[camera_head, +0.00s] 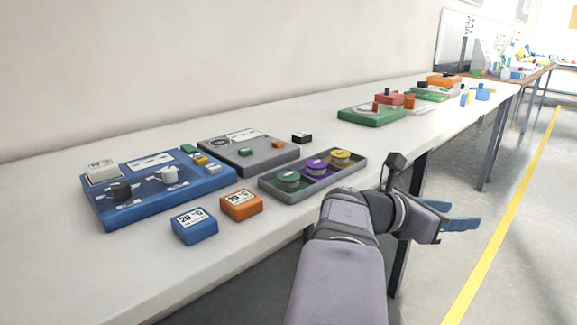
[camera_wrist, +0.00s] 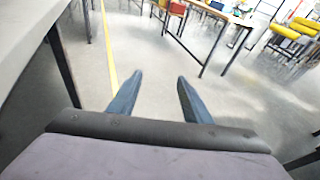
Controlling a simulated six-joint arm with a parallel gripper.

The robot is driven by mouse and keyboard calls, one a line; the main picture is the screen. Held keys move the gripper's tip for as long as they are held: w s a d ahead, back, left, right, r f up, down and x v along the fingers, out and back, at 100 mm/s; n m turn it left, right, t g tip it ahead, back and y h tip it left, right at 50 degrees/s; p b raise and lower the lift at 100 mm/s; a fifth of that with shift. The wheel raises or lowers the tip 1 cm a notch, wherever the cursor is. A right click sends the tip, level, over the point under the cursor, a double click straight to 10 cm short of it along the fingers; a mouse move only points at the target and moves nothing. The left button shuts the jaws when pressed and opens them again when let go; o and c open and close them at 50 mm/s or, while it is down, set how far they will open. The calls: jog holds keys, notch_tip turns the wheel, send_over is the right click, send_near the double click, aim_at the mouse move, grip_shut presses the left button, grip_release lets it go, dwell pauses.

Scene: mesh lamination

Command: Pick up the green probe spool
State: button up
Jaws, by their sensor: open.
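The green probe spool (camera_head: 288,180) sits in the left compartment of a dark grey tray (camera_head: 327,183) on the white table. A purple spool (camera_head: 316,168) is in the middle compartment and a yellow spool (camera_head: 340,157) in the right one. My gripper (camera_head: 462,217) is to the right of the tray, out past the table's front edge, and points away to the right. Its two blue fingers are apart with nothing between them, as the wrist view (camera_wrist: 157,95) also shows. The spools are not in the wrist view.
Left of the tray are an orange block (camera_head: 241,205), a blue block (camera_head: 195,226), a blue board (camera_head: 165,190) with parts on it, and a grey board (camera_head: 262,153). A small black block (camera_head: 301,137) is behind the tray. Green trays stand farther along the table.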

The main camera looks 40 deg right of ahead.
jog(key=p, duration=0.1)
jog(key=m+t+p, duration=0.2)
jog(key=t+p, duration=0.1)
jog(key=p, duration=3.3)
send_near(288, 181)
jog(key=shift+y, duration=0.3)
jog(key=s+d, duration=0.7)
jog(key=d, duration=0.1)
jog(key=shift+s+d, duration=0.35)
jog(key=w+a+n+t+p, duration=0.2)
jog(key=a+n+p, duration=0.1)
jog(key=w+a+n+t+p, duration=0.3)
jog(key=n+p, duration=0.1)
jog(key=shift+w+r+n+t, duration=0.2)
jog(key=shift+w+n+t, duration=0.05)
jog(key=shift+n+t, duration=0.05)
jog(key=shift+w+a+f+n, duration=0.15)
jog(key=shift+a+f+n, duration=0.1)
jog(key=shift+n, duration=0.15)
